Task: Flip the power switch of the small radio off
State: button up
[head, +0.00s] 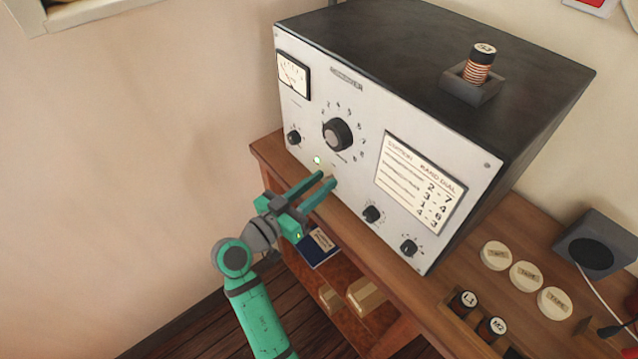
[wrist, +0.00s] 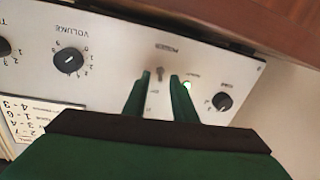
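The radio (head: 300,112) is a box with a pale front panel and a dark top, standing on a wooden desk. Its small power toggle switch (wrist: 159,74) shows in the wrist view under a power label; I cannot tell surely which way its lever points. In the head view my fingers hide most of it. A small indicator light (head: 317,160) glows next to it, also in the wrist view (wrist: 187,85). My gripper (head: 326,179) is open and close to the panel, its fingertips (wrist: 158,82) apart on either side of the switch. I see no clear contact.
Knobs flank the switch: the large dial (head: 337,134), the volume knob (wrist: 68,59) and a small knob (wrist: 222,101). A paper card (head: 420,182) is on the panel. A coil (head: 480,62) stands on top. Round tape tins (head: 526,275) and a speaker (head: 596,243) are at right.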

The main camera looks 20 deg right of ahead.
aim_at(329, 177)
grip_shut()
jog(key=shift+f, duration=0.1)
jog(key=f+t+h, duration=0.1)
jog(key=t+h, duration=0.1)
jog(key=h, duration=0.1)
jog(key=shift+w+f+n+h, duration=0.1)
jog(key=shift+f+n+h, duration=0.2)
jog(key=shift+f+n, duration=0.1)
jog(key=shift+w+d+f+n+t+h, duration=0.1)
jog(key=shift+d+f+n+t+h, duration=0.15)
jog(key=shift+t+h, duration=0.5)
jog(key=shift+d+f+n+t+h, duration=0.15)
jog(key=shift+f+t+h, duration=0.2)
jog(key=shift+t+h, duration=0.35)
grip_release()
jog(key=shift+a, duration=0.1)
